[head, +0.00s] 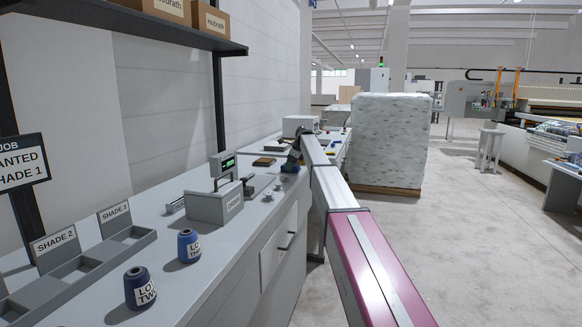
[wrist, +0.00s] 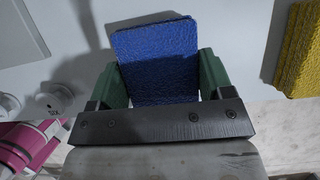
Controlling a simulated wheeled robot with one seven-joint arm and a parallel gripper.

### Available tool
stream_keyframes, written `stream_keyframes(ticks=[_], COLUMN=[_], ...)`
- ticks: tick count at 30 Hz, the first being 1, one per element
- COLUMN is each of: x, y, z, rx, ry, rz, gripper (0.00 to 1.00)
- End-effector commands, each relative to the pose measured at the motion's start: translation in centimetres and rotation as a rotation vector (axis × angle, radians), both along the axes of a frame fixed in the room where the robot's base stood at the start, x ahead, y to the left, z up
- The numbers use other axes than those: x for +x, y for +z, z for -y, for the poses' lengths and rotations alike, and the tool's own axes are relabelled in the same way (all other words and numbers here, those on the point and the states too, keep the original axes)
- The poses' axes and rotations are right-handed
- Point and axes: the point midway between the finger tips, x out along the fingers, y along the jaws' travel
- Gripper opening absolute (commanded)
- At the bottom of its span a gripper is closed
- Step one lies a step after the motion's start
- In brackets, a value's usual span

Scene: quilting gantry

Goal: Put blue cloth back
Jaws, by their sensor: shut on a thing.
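A blue cloth (wrist: 155,60), a flat textured square, is between the green-padded fingers of my gripper (wrist: 161,78) in the wrist view. The fingers are shut on its two side edges. The cloth extends beyond the fingertips, over a pale grey surface. In the head view my gripper (head: 292,160) is small and far along the counter (head: 255,225), over its surface, with dark blue showing at its end. I cannot tell whether the cloth touches the surface.
A yellow cloth (wrist: 302,50) lies right of my gripper. Pale round knobs (wrist: 57,97) stand on the left. Along the counter are a scale (head: 223,165), a grey box (head: 214,207), two blue cones (head: 139,288) and shade trays (head: 118,245). A wrapped pallet (head: 378,140) stands beyond my arm.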

Motion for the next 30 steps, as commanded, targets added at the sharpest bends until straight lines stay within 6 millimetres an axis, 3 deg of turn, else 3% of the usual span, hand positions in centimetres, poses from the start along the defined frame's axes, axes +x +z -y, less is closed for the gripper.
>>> stream_keyframes(ticks=[11, 12, 13, 14, 23, 30], x=[0.0, 0.0, 0.0, 0.0, 0.0, -0.3], y=[-0.4, -0.4, -0.3, -0.3, -0.2, 2.4], z=[0.0, 0.0, 0.0, 0.0, 0.0, 0.9], rx=[0.0, 0.0, 0.0, 0.0, 0.0, 0.0], ry=[0.0, 0.001, 0.001, 0.001, 0.001, -0.001], rz=[0.001, 0.001, 0.001, 0.001, 0.001, 0.002], gripper=[0.51, 0.87, 0.96, 0.99, 0.99, 0.99])
